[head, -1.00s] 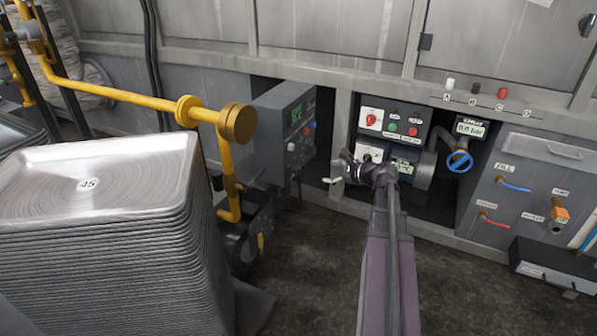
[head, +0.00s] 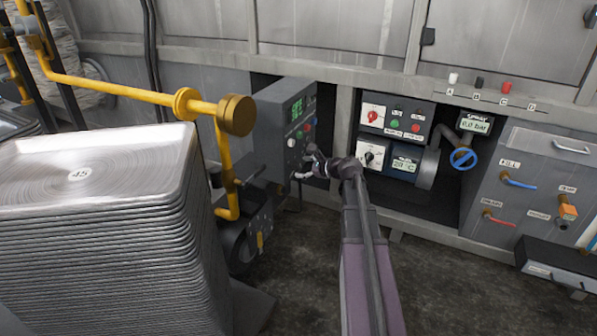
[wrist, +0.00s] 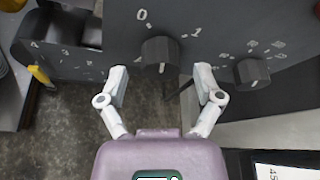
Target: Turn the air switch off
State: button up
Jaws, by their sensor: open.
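In the wrist view my gripper (wrist: 160,80) is open and empty. Its fingertips stand to either side of a dark round knob (wrist: 160,50), just below it in the picture; I cannot tell whether they touch it. A "0" is printed above the knob, and a short white mark shows on its lower part. In the head view my gripper (head: 305,163) is at the lower front of a dark grey control box (head: 275,130) and hides part of it. I can read no label naming the air switch, so I cannot tell which control it is.
A second dark knob (wrist: 252,72) with digits is to the right. A panel with a red rotary switch (head: 373,115) and a black rotary switch (head: 370,155) stands right of the box. A yellow pipe (head: 130,97) and a tall tray stack (head: 100,240) are on the left.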

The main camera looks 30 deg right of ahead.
jog(key=shift+x, duration=0.8)
jog(key=c, duration=1.2)
